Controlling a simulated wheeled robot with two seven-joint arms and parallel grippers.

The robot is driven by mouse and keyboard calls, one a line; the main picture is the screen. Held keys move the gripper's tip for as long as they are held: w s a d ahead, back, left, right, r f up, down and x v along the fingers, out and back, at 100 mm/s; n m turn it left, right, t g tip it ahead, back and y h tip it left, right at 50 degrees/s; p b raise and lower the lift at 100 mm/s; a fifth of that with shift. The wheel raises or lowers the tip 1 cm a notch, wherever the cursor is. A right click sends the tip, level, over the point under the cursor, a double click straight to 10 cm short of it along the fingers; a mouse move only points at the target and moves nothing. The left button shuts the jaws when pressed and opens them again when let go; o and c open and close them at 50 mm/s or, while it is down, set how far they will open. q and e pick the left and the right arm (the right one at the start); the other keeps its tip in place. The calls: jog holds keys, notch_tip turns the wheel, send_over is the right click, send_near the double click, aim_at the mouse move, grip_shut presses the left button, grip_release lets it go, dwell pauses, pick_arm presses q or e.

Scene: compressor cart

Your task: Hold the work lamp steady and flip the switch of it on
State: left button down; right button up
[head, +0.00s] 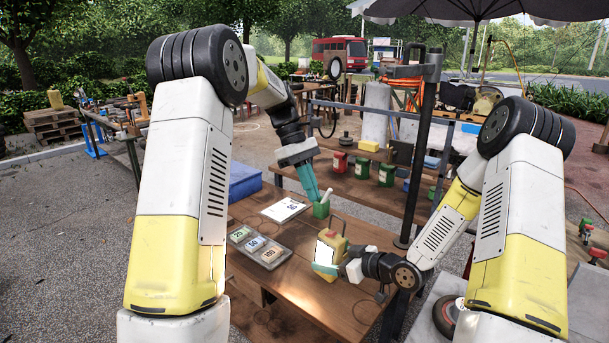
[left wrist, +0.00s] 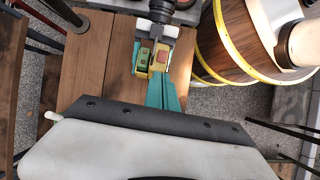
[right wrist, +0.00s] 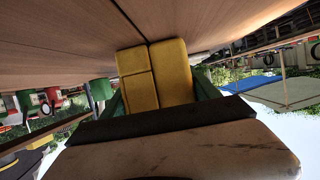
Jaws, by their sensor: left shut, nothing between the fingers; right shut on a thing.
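The work lamp (head: 333,243) is a yellow box with a carrying handle and a pale front panel, low over the wooden table. I cannot tell whether it touches the table. My right gripper (head: 340,269) is shut on it from the right. In the right wrist view the lamp's yellow body (right wrist: 155,78) sits between the green fingers. My left gripper (head: 317,195) is shut and empty, above and behind the lamp, pointing down. In the left wrist view its teal fingertips (left wrist: 160,76) point toward the lamp's top, where a red switch part (left wrist: 162,58) and a green part (left wrist: 145,55) show.
A grey tray with several numbered blocks (head: 259,247) and a white sheet (head: 285,210) lie on the table's left. A dark post (head: 424,150) rises behind.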

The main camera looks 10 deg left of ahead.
jog(key=shift+d, duration=0.15)
pick_arm(q)
jog(key=v, duration=0.5)
jog(key=shift+w+a, duration=0.2)
jog(key=shift+a, duration=0.05)
pick_arm(e)
jog(key=shift+f, duration=0.1)
jog(key=o, duration=2.1)
jog(key=shift+c, duration=0.2)
jog(key=shift+d, duration=0.1)
